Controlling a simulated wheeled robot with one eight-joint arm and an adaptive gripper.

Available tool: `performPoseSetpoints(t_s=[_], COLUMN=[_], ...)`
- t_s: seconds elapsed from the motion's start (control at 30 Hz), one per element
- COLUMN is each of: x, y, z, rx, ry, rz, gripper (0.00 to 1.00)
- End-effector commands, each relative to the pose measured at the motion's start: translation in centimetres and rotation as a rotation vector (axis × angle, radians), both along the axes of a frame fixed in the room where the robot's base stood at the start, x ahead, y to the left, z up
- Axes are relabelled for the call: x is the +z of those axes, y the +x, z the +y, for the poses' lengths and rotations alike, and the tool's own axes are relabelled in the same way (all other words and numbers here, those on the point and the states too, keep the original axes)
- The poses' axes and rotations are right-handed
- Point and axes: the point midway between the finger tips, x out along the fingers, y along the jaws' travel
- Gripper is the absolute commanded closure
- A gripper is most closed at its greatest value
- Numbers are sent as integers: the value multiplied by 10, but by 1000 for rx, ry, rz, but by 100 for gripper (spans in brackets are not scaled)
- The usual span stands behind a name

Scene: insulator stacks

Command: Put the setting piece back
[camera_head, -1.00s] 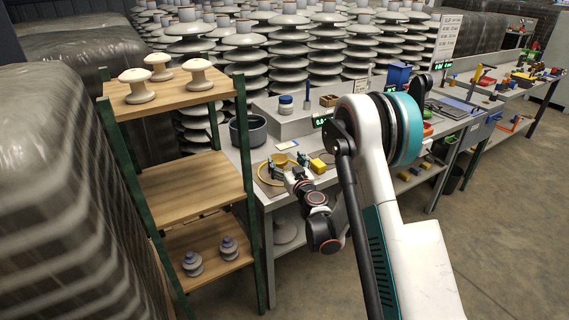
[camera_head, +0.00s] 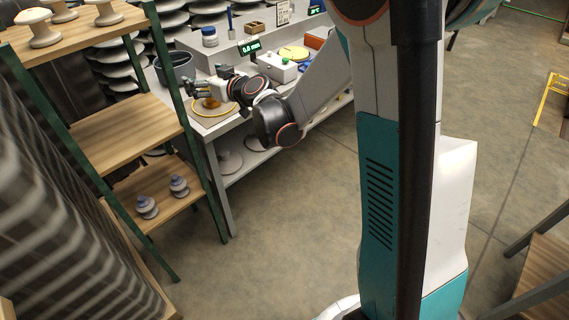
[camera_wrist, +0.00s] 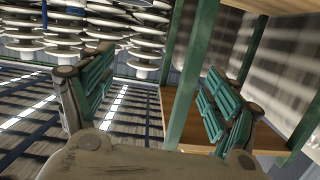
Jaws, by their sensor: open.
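My gripper (camera_head: 197,88) is above the left end of the workbench (camera_head: 190,75) and points left toward the shelf rack. In the wrist view its two green-padded fingers (camera_wrist: 160,90) stand wide apart, with nothing held between them. An orange-brown cup-like part (camera_head: 211,102) sits just below the gripper on the bench, partly hidden by it. A yellow loop (camera_head: 203,115) lies around that part. I cannot tell which item is the setting piece.
The wooden shelf rack (camera_head: 125,131) with green posts (camera_wrist: 190,75) stands close left of the gripper. White insulators (camera_head: 104,12) are on its top and two small ones (camera_head: 147,207) below. A dark bowl (camera_head: 173,70) and a green-button box (camera_head: 278,67) are on the bench.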

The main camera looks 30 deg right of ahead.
Motion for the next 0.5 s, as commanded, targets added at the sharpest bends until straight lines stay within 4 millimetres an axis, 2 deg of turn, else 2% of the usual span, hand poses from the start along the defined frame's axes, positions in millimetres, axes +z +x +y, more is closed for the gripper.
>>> performPoseSetpoints(t_s=[0.03, 0.2, 0.37, 0.5], x=[10, 31, 40, 40], y=[-15, -65, -119, -170], z=[5, 15, 18, 15], rx=[12, 39, 40, 21], ry=[-4, -19, -37, -57], rz=[27, 137, 250, 352], gripper=[18, 18, 18, 18])
